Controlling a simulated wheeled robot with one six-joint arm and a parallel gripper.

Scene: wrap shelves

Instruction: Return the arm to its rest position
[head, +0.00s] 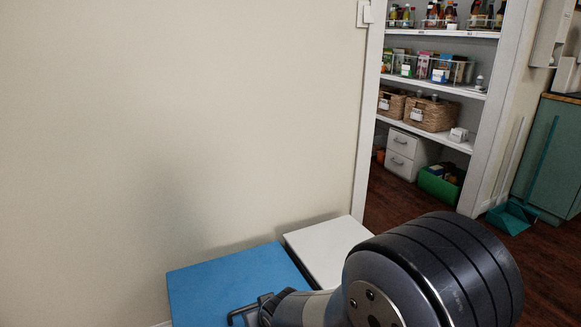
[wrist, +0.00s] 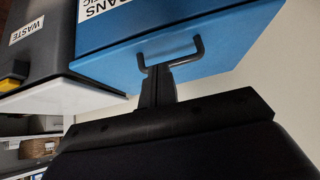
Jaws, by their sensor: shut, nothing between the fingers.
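My gripper (wrist: 157,82) is shut, with its narrow black fingers together and empty in the wrist view. The fingertips appear close to the dark bar handle (wrist: 198,48) on a blue bin (wrist: 225,40); I cannot tell whether they touch it. In the head view my arm reaches in from the lower right, bent low over the front of the bin's blue top (head: 235,280). The fingertips are hard to make out there.
A white surface (head: 328,248) lies beside the blue one, against a plain wall. A dark bin labelled WASTE (wrist: 40,40) stands beside the blue bin.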

